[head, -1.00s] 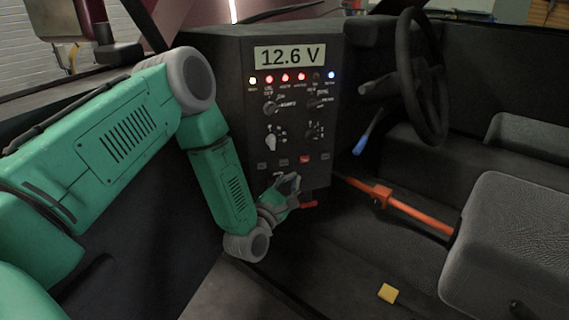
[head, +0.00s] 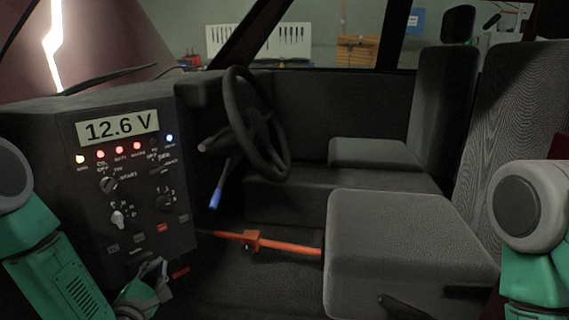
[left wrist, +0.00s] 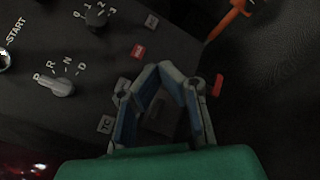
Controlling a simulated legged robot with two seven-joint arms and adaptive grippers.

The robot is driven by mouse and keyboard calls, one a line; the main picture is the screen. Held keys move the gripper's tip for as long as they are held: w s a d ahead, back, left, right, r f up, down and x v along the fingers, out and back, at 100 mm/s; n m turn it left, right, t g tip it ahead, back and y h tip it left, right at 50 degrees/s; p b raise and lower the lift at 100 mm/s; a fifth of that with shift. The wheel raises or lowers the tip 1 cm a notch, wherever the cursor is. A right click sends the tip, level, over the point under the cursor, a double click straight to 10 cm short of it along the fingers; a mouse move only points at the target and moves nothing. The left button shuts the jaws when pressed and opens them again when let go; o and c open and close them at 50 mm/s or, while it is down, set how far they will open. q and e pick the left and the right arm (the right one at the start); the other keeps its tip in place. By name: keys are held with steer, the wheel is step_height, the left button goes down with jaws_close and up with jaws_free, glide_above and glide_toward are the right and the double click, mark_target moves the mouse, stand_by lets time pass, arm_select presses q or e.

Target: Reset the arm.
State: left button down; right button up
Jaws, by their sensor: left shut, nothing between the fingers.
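My left gripper (head: 154,271) is at the lower left of the head view, close to the bottom edge of the black control panel (head: 90,215). In the left wrist view my left gripper (left wrist: 160,68) has its fingertips together, with nothing between them. It is in front of the panel's lower part, and I cannot tell whether it touches. The panel carries a 12.6 V display (head: 118,126), lit lamps, knobs and small switches. The gear knob (left wrist: 60,86), marked P R N D, also shows in the left wrist view. My right arm shows at the right edge; its gripper is out of view.
A steering wheel (head: 254,122) with a blue-tipped lever (head: 217,196) stands right of the panel. An orange bar (head: 290,247) runs low towards the seat (head: 395,232). A red handle (left wrist: 218,85) is beside my left gripper.

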arm_select(q)
steer(key=s+d+f+m+g+h+p, duration=0.1)
steer(key=s+d+f+m+g+p, duration=0.1)
steer(key=s+d+f+m+g, duration=0.35)
steer(key=s+d+f+m+g+h+p, duration=0.2)
steer(key=s+f+m+g, duration=0.1)
steer(key=s+m, duration=0.55)
steer(key=s+a+m+g+y+p, duration=0.1)
steer(key=s+m+g+p, duration=0.3)
steer(key=s, duration=1.8)
steer(key=m+g+y, duration=0.1)
steer(key=m+g, duration=0.4)
steer(key=m, duration=0.4)
steer(key=shift+s+a+f+m, duration=0.3)
steer(key=shift+s+a+f, duration=0.05)
steer(key=shift+a, duration=0.05)
